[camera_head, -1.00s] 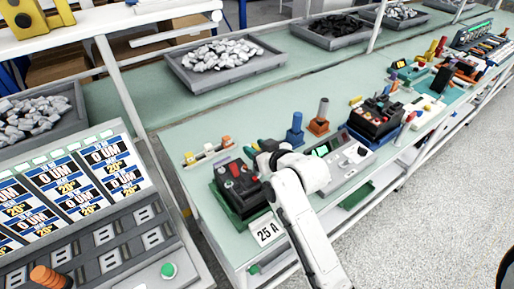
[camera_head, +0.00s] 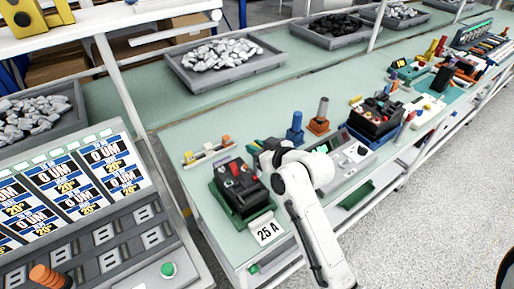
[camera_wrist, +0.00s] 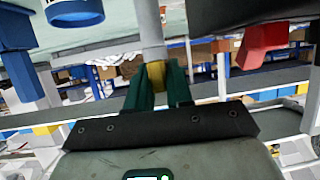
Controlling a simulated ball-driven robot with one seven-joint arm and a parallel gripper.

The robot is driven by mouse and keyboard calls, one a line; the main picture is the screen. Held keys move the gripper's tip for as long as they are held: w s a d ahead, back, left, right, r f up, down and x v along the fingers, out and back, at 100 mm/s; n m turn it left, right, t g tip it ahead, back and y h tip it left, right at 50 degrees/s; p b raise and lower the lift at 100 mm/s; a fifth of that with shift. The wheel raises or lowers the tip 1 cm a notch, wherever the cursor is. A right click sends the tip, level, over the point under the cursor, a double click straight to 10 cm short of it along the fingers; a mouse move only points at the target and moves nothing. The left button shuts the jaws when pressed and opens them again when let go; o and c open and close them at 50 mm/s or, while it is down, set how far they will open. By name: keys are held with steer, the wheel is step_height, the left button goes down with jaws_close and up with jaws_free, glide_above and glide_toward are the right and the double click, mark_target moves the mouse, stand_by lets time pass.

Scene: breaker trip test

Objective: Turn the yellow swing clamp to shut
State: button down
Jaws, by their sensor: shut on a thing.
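A small yellow piece (camera_wrist: 156,75), which looks like part of the yellow swing clamp, sits between the green fingers of my gripper (camera_wrist: 158,82) in the wrist view. The fingers are shut on it. A grey post (camera_wrist: 150,28) rises just beyond it. The rest of the clamp is hidden, so I cannot tell its angle. In the head view my white arm reaches over the bench, and its dark wrist end is beside the black device on a green base (camera_head: 240,192).
A blue piece (camera_head: 295,128) and an orange-based post (camera_head: 320,118) stand behind my arm. A grey panel with a green screen (camera_head: 347,150) is to the right. A red part (camera_wrist: 264,44) hangs right in the wrist view.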

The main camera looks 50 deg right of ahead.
steer(key=n+y+b, duration=0.2)
steer(key=n+y, duration=0.1)
steer(key=n+y+b, duration=0.1)
steer(key=n+y, duration=0.2)
steer(key=y, duration=0.1)
steer(key=shift+d+g+b, duration=0.2)
steer(key=shift+g+b, duration=0.15)
steer(key=shift+g, duration=0.05)
steer(key=n+g+y+b, duration=0.1)
steer(key=n+y, duration=0.2)
steer(key=shift+b, duration=0.3)
steer(key=n+g+y, duration=0.2)
steer(key=shift+w+d+n+y+b, duration=0.1)
steer(key=shift+n+y+b, duration=0.2)
steer(key=shift+n+y, duration=0.1)
steer(key=n+g+y+p, duration=0.1)
steer(key=g, duration=0.1)
steer(key=n+g+y+p, duration=0.1)
steer(key=n+g, duration=0.1)
steer(key=shift+r+n, duration=0.2)
steer(key=shift+n, duration=0.1)
steer(key=shift+f+n+g+y+p, duration=0.15)
steer(key=shift+n+g+y+p, duration=0.15)
steer(key=shift+n+g+p, duration=0.4)
steer(key=shift+g, duration=0.3)
steer(key=c, duration=1.1)
jaws_free()
